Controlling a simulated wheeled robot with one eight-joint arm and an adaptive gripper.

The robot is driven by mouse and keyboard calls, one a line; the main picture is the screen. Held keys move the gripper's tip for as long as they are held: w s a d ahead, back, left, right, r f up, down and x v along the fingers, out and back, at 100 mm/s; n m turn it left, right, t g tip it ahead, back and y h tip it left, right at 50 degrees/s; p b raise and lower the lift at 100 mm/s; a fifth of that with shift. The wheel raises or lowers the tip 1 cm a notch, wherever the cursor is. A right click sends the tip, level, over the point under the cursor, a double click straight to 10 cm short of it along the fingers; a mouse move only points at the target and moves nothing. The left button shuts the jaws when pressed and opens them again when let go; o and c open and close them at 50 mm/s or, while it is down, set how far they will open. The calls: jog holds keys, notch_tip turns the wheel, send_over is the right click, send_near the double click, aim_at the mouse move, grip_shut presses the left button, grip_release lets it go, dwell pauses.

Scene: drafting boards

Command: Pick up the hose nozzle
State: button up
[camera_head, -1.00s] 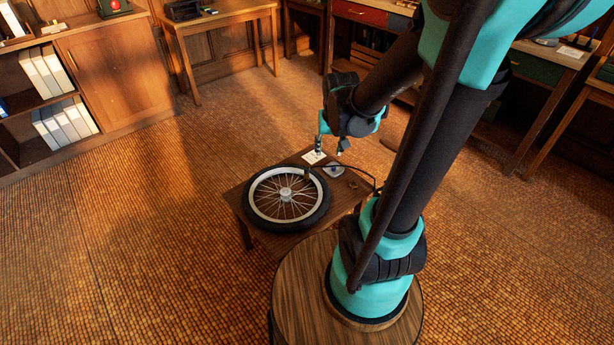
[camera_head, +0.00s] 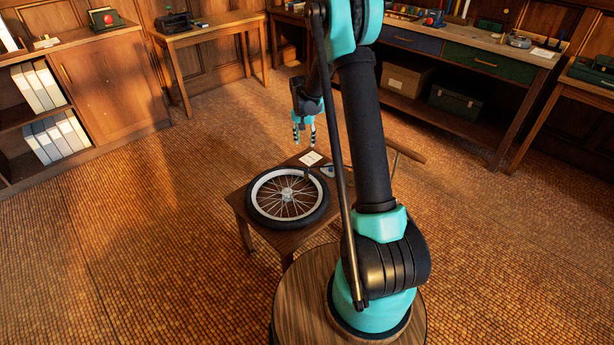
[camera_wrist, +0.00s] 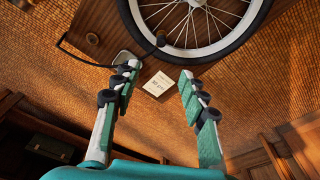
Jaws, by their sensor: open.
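The hose nozzle appears to be the small dark end of a thin black hose (camera_wrist: 84,61), near the wheel's rim. The nozzle (camera_wrist: 160,40) shows in the wrist view beyond the gap between my fingers; in the head view it is too small to make out clearly. My gripper (camera_wrist: 158,74) is open and empty, its two fingers spread apart. In the head view my gripper (camera_head: 304,139) hangs above the back edge of the small wooden table (camera_head: 241,204), apart from the nozzle.
A spoked wheel with a black tyre (camera_head: 256,211) lies on the table. A white card (camera_head: 311,158) and a grey rounded item (camera_head: 327,170) lie behind it. My arm hides the table's right side. Workbenches and shelves line the walls; the floor at left is clear.

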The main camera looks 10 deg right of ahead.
jog(key=f, duration=0.1)
send_over(306, 168)
jog(key=f, duration=1.1)
jog(key=shift+s+a+f, duration=0.1)
jog(key=shift+s+f, duration=0.2)
jog(key=shift+f, duration=0.05)
jog(key=shift+w+f, duration=0.2)
jog(key=shift+f, duration=2.5)
jog(key=shift+c, duration=0.6)
grip_shut()
